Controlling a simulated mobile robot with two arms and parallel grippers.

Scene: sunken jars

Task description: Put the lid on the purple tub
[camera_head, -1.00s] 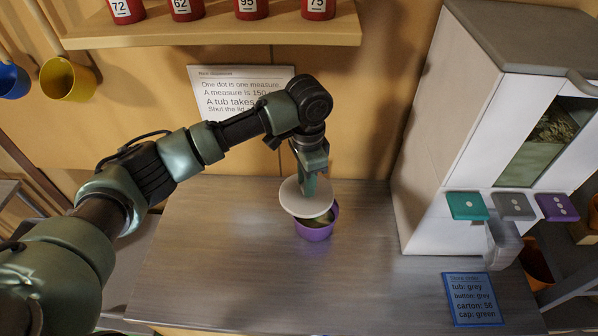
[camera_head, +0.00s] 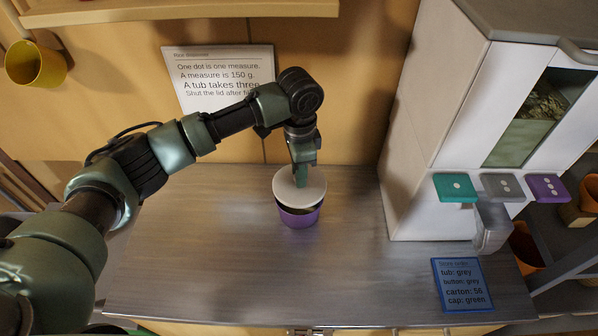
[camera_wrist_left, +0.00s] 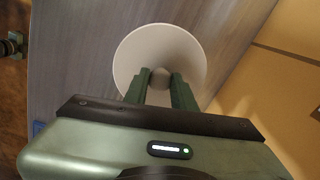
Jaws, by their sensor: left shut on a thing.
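The purple tub (camera_head: 299,217) stands upright on the grey counter. The round white lid (camera_head: 312,190) is over its mouth, with a dark gap between lid and tub at the front. I cannot tell whether the lid touches the rim at the back. My left gripper (camera_head: 300,180) comes down from above and is shut on the lid's small knob. In the left wrist view the gripper's fingers (camera_wrist_left: 160,82) close on the grey knob at the middle of the lid (camera_wrist_left: 136,52). The tub is hidden under the lid there. My right gripper is not in view.
A white dispenser (camera_head: 440,110) with teal (camera_head: 455,187), grey (camera_head: 503,187) and purple (camera_head: 548,187) buttons stands at the right. A blue note card (camera_head: 462,285) lies at the counter's front right. A sign (camera_head: 215,75) leans on the wall. The counter (camera_head: 190,260) is clear left of the tub.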

